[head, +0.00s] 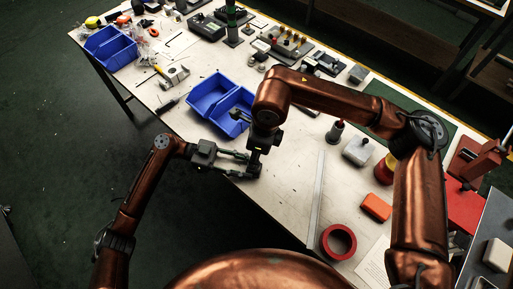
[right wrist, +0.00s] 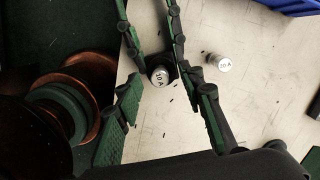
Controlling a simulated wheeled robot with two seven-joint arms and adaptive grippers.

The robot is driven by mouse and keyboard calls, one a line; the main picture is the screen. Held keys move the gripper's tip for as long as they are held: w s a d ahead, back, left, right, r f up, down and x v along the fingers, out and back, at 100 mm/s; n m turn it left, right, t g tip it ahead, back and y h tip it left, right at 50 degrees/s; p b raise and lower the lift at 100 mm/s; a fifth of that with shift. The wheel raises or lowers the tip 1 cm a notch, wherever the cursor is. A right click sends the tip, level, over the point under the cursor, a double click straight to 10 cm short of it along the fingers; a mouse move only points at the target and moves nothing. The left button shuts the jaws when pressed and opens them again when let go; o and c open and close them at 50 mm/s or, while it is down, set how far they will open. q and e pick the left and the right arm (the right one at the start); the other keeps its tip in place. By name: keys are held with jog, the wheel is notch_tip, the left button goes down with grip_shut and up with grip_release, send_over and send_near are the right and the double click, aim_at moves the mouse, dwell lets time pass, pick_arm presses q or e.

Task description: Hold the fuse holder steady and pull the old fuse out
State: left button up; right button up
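The old fuse (right wrist: 160,76), a pale cap marked "10 A", sits in the small dark fuse holder (right wrist: 173,69) near the table's front edge. My left gripper (head: 246,163) comes in from the left, low over the table. In the right wrist view its two fingers flank the holder and appear shut on it. My right gripper (head: 256,164) points down above the holder. Its green-padded fingers (right wrist: 163,112) are spread, with the fuse between and beyond them, not gripped. A second fuse (right wrist: 218,63) marked "10 A" stands on the table beside the holder. The head view mostly hides the holder behind my grippers.
Blue bins (head: 212,92) stand just behind my grippers. A steel ruler (head: 316,198), a red tape ring (head: 338,242) and an orange block (head: 376,207) lie to the right. The table's front edge is close to the holder.

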jog(key=shift+a+f, duration=0.1)
jog(key=shift+f, duration=0.8)
grip_shut()
